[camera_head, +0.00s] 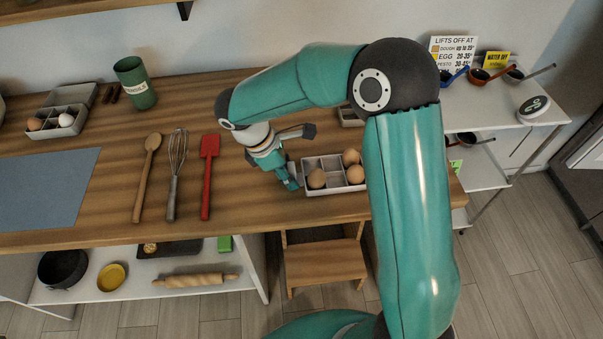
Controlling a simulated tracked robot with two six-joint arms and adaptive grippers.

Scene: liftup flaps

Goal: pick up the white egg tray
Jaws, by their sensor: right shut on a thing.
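A pale grey-white egg tray (336,188) stands near the front edge of the wooden counter, with several brown eggs (317,178) in its compartments. My right arm hides part of its right end. My right gripper (291,176) is at the tray's left end, shut on its left wall. The tray looks level; I cannot tell whether it is clear of the counter. A second pale tray (60,131) with a brown egg and a white egg (66,120) is at the far left. My left gripper is not in view.
A wooden spoon (148,172), a whisk (175,177) and a red spatula (208,173) lie left of the gripper. A green canister (136,84) stands at the back. Another pale tray (350,115) is partly hidden behind my arm. A wooden step stool (325,262) stands below the front edge.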

